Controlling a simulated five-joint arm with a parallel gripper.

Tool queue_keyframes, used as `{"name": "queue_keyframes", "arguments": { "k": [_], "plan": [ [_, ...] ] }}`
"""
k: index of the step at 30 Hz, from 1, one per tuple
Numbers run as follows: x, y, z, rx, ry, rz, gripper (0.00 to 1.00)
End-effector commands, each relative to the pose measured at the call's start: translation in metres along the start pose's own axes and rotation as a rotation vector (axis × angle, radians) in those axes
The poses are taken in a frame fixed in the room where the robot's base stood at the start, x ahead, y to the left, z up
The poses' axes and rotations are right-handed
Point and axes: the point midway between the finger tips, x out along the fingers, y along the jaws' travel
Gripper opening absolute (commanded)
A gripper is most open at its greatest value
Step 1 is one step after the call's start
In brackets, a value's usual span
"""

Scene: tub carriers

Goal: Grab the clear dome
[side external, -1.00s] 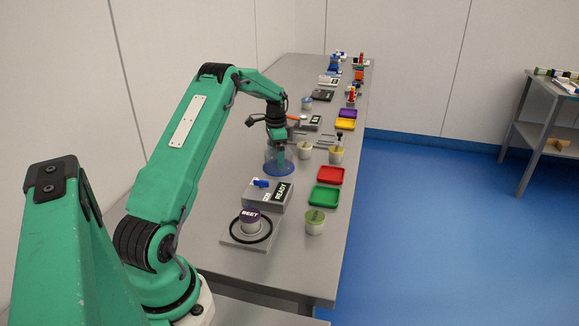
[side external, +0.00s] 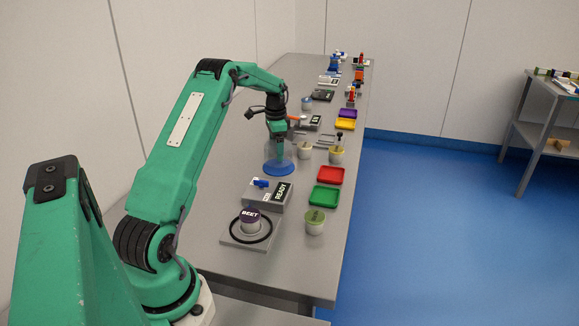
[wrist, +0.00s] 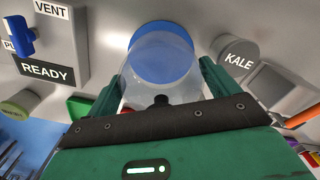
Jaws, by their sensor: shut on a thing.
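The clear dome (side external: 272,152) is see-through, with a black knob on top that shows in the wrist view (wrist: 160,100). My gripper (side external: 277,131) is above it in the side view, and in the wrist view (wrist: 160,88) its two green fingers flank the knob end. The fingers are shut on the dome. The dome appears raised a little above a blue disc (side external: 279,168) on the bench, but its lower rim is faint. The disc also shows through and beyond the dome in the wrist view (wrist: 162,52).
A grey READY box (side external: 266,195) with a blue lever and a BEET tub (side external: 250,221) on a plate with a black ring are nearer. Red (side external: 323,175) and green (side external: 326,197) trays lie to the right. A KALE tub (wrist: 238,55) stands close to the dome.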

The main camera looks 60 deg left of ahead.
Motion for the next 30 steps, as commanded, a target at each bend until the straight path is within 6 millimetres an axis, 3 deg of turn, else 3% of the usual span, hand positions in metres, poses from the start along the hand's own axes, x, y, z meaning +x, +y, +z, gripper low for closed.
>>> {"name": "queue_keyframes", "arguments": {
  "k": [3, 18, 30],
  "plan": [
    [-0.019, 0.003, -0.003, 0.002, 0.002, -0.003, 0.60],
    [-0.067, 0.080, -0.038, 0.003, 0.002, -0.003, 0.60],
    [-0.083, 0.106, -0.049, 0.001, 0.001, -0.001, 0.60]
  ]
}}
